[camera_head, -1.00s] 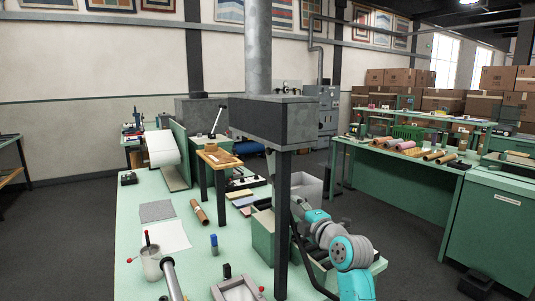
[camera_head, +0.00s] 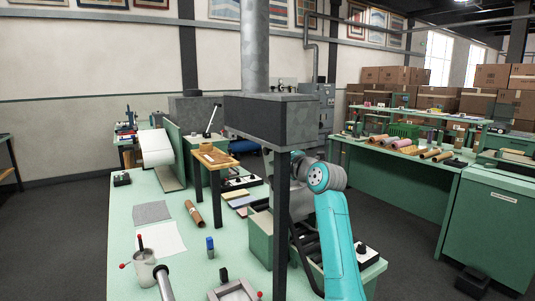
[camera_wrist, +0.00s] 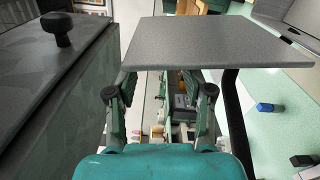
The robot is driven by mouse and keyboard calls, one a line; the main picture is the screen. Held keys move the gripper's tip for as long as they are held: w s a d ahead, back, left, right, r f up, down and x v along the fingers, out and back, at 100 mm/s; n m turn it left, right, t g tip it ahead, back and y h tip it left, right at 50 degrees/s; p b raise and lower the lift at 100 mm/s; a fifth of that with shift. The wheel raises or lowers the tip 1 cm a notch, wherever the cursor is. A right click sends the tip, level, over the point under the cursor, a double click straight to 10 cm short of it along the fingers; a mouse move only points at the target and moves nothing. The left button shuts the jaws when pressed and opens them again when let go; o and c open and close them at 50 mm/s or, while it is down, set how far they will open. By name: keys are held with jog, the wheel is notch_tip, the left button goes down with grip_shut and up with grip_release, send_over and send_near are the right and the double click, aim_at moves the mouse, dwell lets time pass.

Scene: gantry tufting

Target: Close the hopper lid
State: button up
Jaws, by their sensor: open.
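My gripper (camera_wrist: 160,95) is open and empty in the wrist view, with its two fingers apart. A flat grey panel (camera_wrist: 215,42) spans the view above and beyond the fingertips. A dark mottled metal face (camera_wrist: 50,90) with a black round knob (camera_wrist: 62,28) at its top edge fills the left, beside the left finger. I cannot tell for sure which of these is the hopper lid, or whether a finger touches anything. In the head view a dark grey metal box (camera_head: 268,118) stands on a dark post (camera_head: 281,225). My gripper is hidden there behind these and my arm.
The green table (camera_head: 190,268) holds a blue marker (camera_head: 210,246), a brown roll (camera_head: 194,214), a wooden stand (camera_head: 214,158) and a green bin (camera_head: 260,230). A galvanised duct (camera_head: 255,45) rises from the dark box. Another green bench (camera_head: 420,170) stands at right, across open floor.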

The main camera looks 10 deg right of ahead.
aim_at(268, 152)
jog(key=shift+x, duration=2.1)
grip_shut()
